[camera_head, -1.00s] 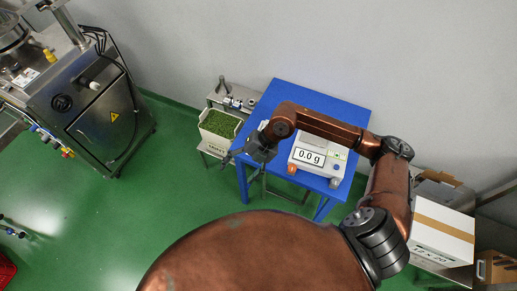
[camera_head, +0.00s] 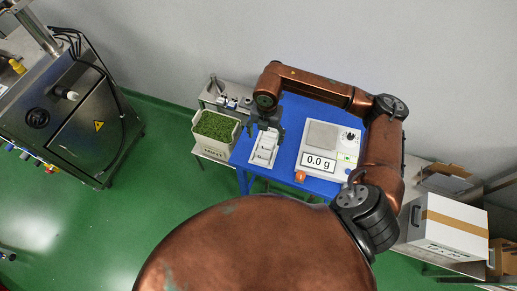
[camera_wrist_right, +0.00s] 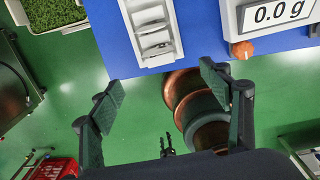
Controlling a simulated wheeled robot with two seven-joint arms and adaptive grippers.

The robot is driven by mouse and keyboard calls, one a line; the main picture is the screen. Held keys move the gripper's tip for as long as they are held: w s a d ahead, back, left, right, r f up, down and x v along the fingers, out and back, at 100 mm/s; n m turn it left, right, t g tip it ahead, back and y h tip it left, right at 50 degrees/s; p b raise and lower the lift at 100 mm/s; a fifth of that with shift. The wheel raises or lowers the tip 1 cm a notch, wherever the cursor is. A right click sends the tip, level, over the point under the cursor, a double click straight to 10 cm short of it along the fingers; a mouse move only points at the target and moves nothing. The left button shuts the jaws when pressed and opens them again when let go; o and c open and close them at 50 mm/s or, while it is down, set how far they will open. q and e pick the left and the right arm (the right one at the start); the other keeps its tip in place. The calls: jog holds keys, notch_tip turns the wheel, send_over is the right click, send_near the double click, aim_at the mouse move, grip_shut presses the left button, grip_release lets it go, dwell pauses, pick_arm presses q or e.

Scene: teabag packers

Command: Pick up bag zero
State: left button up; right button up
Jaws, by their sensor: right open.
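A white holder (camera_head: 253,158) with several pale bags lies on the blue table near its left front edge. In the right wrist view the same holder (camera_wrist_right: 133,38) shows at the top, with white bags (camera_wrist_right: 153,27) in its slots. I cannot tell which one is bag zero. My right gripper (camera_head: 266,130) is above the back end of the holder and hides part of it. In the right wrist view its two fingers (camera_wrist_right: 163,86) are spread, with nothing between them.
A scale (camera_head: 345,165) reading 0.0 g stands right of the holder, with a small orange knob (camera_head: 300,177) at its front. A bin of green leaves (camera_head: 215,127) is to the left. A white carton (camera_head: 445,228) stands at the right.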

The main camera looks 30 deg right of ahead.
jog(key=b, duration=0.4)
send_over(263, 153)
jog(key=f, duration=0.5)
jog(key=shift+w+d, duration=0.1)
jog(key=shift+d, duration=0.15)
notch_tip(263, 153, down, 2)
jog(key=shift+d+b, duration=0.1)
jog(key=shift+b, duration=0.75)
jog(key=shift+f, duration=1.3)
jog(key=f, duration=0.5)
jog(key=shift+w+a+f, duration=0.1)
jog(key=shift+a+f, duration=0.05)
jog(key=shift+a, duration=0.15)
pick_arm(q)
jog(key=s+f, duration=0.3)
jog(key=f, duration=0.3)
jog(key=shift+s+f+g, duration=0.25)
jog(key=shift+f+g, duration=0.05)
pick_arm(e)
jog(key=c, duration=0.7)
jog(key=shift+c, duration=0.2)
